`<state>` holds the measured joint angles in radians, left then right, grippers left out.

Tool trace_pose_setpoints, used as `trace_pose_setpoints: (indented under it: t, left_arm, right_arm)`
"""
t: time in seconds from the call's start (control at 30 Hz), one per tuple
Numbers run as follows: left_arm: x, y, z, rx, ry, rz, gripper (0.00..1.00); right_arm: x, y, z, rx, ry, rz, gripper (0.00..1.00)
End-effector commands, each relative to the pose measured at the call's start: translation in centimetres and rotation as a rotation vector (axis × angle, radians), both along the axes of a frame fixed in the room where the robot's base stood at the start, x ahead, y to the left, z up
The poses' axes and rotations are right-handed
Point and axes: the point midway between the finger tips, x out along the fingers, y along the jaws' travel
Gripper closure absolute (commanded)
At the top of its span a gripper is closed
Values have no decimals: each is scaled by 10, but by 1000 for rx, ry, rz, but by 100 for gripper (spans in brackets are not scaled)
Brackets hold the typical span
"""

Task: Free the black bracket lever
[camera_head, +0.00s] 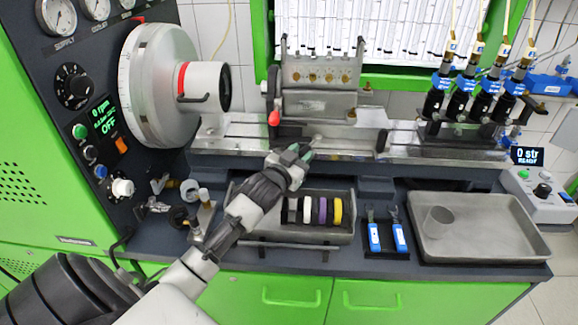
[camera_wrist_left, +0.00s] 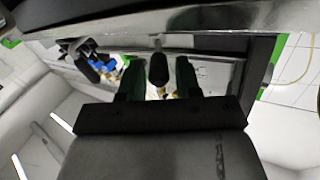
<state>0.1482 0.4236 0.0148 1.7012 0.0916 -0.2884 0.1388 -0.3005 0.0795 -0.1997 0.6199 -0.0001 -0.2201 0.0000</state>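The black bracket lever shows in the left wrist view as a rounded black knob (camera_wrist_left: 158,70) under the pale metal rail. My left gripper (camera_wrist_left: 157,78) is open, with one green-lined finger on each side of the knob and a visible gap on both sides. In the head view my left gripper (camera_head: 301,153) is at the front edge of the bench rail, below the grey bracket block (camera_head: 318,103). The black knob cannot be made out clearly there. A separate red-tipped lever (camera_head: 275,118) hangs at the block's left side. My right gripper is not in view.
The metal rail (camera_head: 347,142) runs just above my gripper. A tray (camera_head: 308,234) with coloured rings lies below my left wrist. Blue-handled tools (camera_head: 400,238) and a metal pan (camera_head: 475,225) are to the right. The large drum (camera_head: 155,85) stands at the left.

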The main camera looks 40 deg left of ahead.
Motion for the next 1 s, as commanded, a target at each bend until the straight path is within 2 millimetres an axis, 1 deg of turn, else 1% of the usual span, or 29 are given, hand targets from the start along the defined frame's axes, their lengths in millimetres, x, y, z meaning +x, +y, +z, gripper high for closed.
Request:
trace_pose_setpoints:
  t: [0.03,0.2,0.3,0.4,0.53,0.83,1.0]
  left_arm:
    - [-12,-1,-3,1,1,-1,67]
    - [-47,-3,-3,1,1,-1,67]
    - [-63,-3,-2,1,1,0,67]
    - [-74,-4,-1,1,1,0,67]
    - [-80,-4,0,1,0,1,67]
    - [-81,-4,0,0,0,1,67]
    - [-84,-9,-6,-2,25,1,67]
  right_arm:
    - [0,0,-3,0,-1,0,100]
    - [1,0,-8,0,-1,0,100]
    - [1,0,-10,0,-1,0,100]
    - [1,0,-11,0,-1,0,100]
    - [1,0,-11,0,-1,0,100]
    - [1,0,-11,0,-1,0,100]
    - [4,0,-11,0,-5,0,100]
